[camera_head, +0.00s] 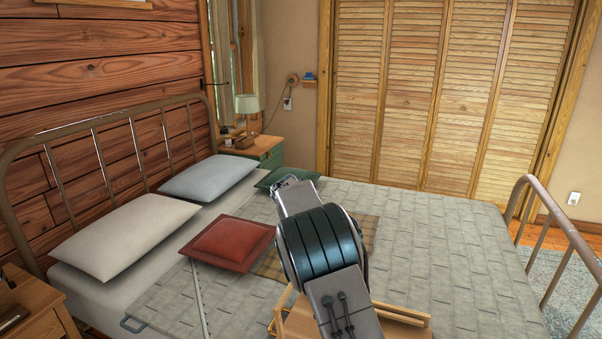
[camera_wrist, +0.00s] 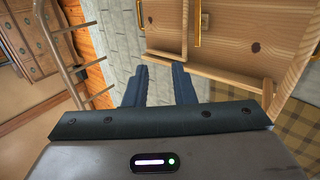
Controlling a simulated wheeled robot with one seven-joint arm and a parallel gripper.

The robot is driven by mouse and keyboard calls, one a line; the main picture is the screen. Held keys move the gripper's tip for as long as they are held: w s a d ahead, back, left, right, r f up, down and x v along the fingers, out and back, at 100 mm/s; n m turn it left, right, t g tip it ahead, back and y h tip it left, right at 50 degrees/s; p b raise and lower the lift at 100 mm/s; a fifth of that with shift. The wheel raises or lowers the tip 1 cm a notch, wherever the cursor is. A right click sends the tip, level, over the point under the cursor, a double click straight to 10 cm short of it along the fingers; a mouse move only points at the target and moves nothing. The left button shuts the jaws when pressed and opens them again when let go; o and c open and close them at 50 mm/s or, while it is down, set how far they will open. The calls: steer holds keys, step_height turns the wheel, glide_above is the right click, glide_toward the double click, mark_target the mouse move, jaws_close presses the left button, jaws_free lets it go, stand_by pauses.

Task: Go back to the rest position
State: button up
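My gripper (camera_wrist: 160,72) shows in the wrist view with its two dark fingers apart and nothing between them. In the head view my arm reaches over the bed, and I cannot make out the fingers there. The bed (camera_head: 440,235) has a grey quilted cover and a metal frame. A wooden tray-like piece (camera_head: 405,313) lies on the bed, partly hidden behind my arm. In the wrist view a wooden piece with brass handles (camera_wrist: 245,40) is just beyond and right of the fingers; I cannot tell whether they touch it.
A red cushion (camera_head: 228,243), a green cushion (camera_head: 288,177) and two pale pillows (camera_head: 125,234) (camera_head: 208,177) lie on the bed. A plaid cloth (camera_head: 271,265) is under my arm. A nightstand with a lamp (camera_head: 247,104) stands behind. The bed's right side is clear.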

steer(key=s+d+r+n+t+y+p, duration=0.1)
steer(key=s+d+r+y, duration=0.2)
steer(key=s+r, duration=0.3)
steer(key=s+d+r+n+t+y+p, duration=0.1)
steer(key=s+d+r+y, duration=0.15)
steer(key=s, duration=0.65)
steer(key=s+n+t+y+p, duration=0.1)
steer(key=s+n+t+p, duration=0.1)
steer(key=s, duration=1.4)
steer(key=shift+a+r+t, duration=0.3)
steer(key=shift+r+t, duration=0.1)
steer(key=shift+t, duration=0.5)
